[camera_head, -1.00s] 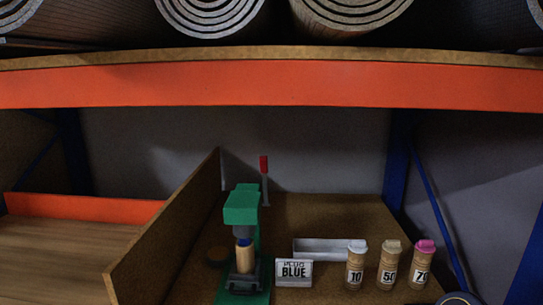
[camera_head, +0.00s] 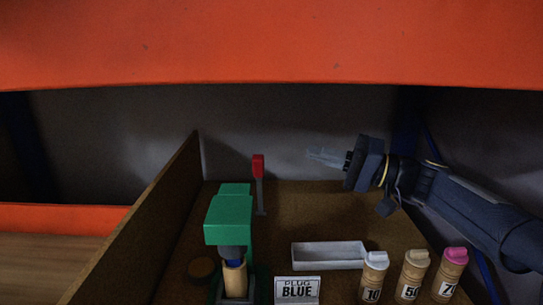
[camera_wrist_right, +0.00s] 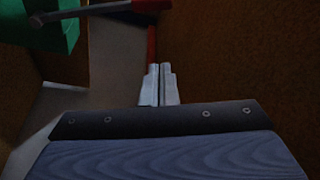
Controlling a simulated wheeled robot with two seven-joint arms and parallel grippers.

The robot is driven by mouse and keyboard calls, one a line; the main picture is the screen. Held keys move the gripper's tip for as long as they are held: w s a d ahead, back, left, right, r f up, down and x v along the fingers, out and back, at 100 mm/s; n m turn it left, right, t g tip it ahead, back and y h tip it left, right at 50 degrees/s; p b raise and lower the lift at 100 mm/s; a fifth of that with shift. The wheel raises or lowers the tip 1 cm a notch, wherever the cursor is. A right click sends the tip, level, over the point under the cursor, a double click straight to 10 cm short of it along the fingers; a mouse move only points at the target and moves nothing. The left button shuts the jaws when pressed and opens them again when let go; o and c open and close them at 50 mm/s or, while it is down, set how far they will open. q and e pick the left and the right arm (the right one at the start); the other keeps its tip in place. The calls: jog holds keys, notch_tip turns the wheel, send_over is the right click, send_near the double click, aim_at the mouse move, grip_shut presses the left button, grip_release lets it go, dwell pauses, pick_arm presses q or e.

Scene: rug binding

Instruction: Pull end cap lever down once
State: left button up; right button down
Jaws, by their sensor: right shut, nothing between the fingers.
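The green end cap press (camera_head: 229,218) stands on the brown shelf floor, left of centre, with a tan wooden tube (camera_head: 234,278) upright in it. Its lever (camera_head: 258,168) has a red grip at the top of a grey shaft and stands upright behind the press. My right gripper (camera_head: 318,155) is shut and empty, held in the air to the right of the lever and apart from it. In the right wrist view, the shut fingers (camera_wrist_right: 159,75) show, with part of the green press (camera_wrist_right: 55,25) at upper left. My left gripper is out of view.
A white tray (camera_head: 328,246) and a "PLUG BLUE" sign (camera_head: 297,290) lie in front. Three tubes with white (camera_head: 375,262), tan (camera_head: 417,260) and pink (camera_head: 455,257) caps stand at right. A wooden divider (camera_head: 165,210) stands left; an orange beam (camera_head: 270,45) crosses above.

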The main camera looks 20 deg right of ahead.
aim_at(259, 167)
jog(key=w+a+p, duration=0.2)
jog(key=a+p, duration=0.1)
jog(key=a, duration=0.6)
jog(key=shift+a+f, duration=0.15)
jog(key=shift+f, duration=0.05)
dwell(0.3)
